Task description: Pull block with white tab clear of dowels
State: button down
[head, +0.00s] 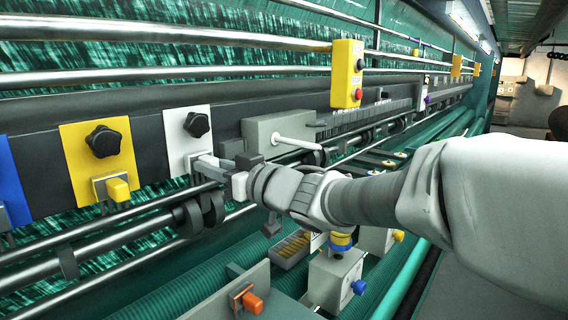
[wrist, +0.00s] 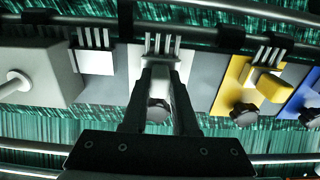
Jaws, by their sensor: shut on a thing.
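The white plate (head: 187,130) carries a black knob (head: 197,124), with my gripper (head: 214,165) in front of its lower part. My gripper is shut on the white tab of the block; between the dark fingers (wrist: 160,76) in the wrist view, a pale strip of the white tab (wrist: 161,84) shows. Several grey dowels (wrist: 161,43) stand at the edge of the white plate, right beyond the fingertips. The fingers hide most of the block, so I cannot tell how far it sits on the dowels.
Left of it in the head view, a yellow plate (head: 84,139) holds a yellow-tabbed block (head: 117,189), and a blue plate (head: 10,172) stands farther left. A grey box (head: 262,130) with a white handle is close on the right. Metal rails (head: 110,238) run below.

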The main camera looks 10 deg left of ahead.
jog(key=shift+s+d, duration=0.15)
jog(key=shift+d, duration=0.2)
jog(key=shift+p+v, duration=0.65)
jog(key=shift+v, duration=0.85)
jog(key=p+v, duration=0.1)
jog(key=v, duration=0.3)
dwell(0.3)
